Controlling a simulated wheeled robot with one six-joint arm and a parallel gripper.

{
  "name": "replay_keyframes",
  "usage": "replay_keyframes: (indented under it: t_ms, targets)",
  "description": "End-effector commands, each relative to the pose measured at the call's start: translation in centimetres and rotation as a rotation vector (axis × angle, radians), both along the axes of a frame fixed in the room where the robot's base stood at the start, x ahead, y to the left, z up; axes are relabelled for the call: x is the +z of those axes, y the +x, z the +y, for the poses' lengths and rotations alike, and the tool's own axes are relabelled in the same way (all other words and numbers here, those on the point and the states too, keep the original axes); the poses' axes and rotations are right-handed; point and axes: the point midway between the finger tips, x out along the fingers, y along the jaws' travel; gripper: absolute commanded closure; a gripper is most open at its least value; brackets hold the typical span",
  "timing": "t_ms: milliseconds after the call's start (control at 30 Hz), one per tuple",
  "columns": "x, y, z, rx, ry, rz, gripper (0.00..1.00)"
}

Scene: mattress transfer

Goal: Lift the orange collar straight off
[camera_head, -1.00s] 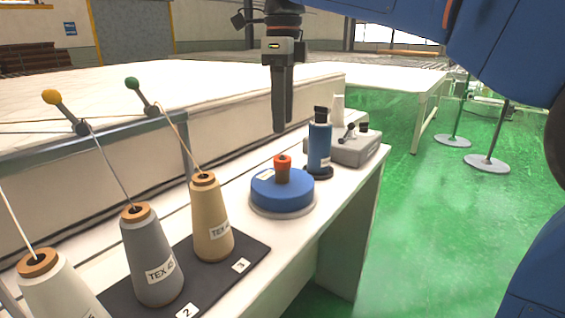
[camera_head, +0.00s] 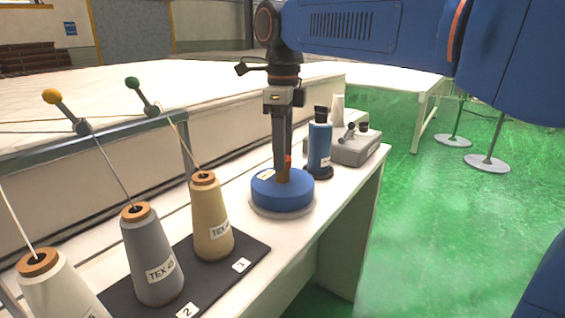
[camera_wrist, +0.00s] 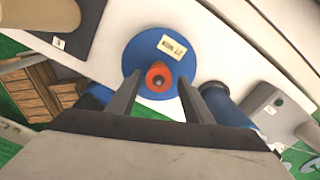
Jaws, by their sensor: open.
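The orange collar (camera_wrist: 158,76) sits on a post at the middle of a round blue base (camera_wrist: 135,58). In the head view the blue base (camera_head: 282,192) stands on the white table, and only a sliver of the orange collar (camera_head: 288,160) shows behind the fingers. My gripper (camera_head: 281,165) points straight down over the post. In the wrist view my gripper (camera_wrist: 158,88) is open, with one finger on each side of the collar and gaps between. Whether the fingertips are level with the collar is hard to tell.
A blue bottle (camera_head: 319,145) stands close behind to the right, beside a grey device (camera_head: 357,148). Thread cones, such as the tan one (camera_head: 211,220), stand on a dark mat (camera_head: 255,250) to the left. The table front (camera_head: 345,215) has free room.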

Motion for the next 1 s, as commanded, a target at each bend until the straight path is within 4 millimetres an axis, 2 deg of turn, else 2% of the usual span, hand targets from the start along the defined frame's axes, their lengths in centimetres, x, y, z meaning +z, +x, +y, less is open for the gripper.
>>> replay_keyframes:
  t_ms: [67, 133, 233, 267, 500, 633, 767, 1000]
  targets:
    - [0.0, 0.0, 0.0, 0.000, 0.000, 0.000, 0.54]
    - [0.0, 0.0, 0.0, 0.000, 0.000, 0.000, 0.66]
    - [0.0, 0.0, 0.0, 0.000, 0.000, 0.000, 0.90]
    - [0.0, 0.0, 0.0, 0.000, 0.000, 0.000, 0.92]
    - [0.0, 0.0, 0.0, 0.000, 0.000, 0.000, 0.92]
    - [0.7, 0.1, 0.0, 0.000, 0.001, 0.000, 0.92]
    - [2.5, 0.1, 0.1, 0.000, 0.002, -0.001, 0.92]
    - [7.0, 0.1, 0.1, 0.000, 0.001, -0.002, 0.92]
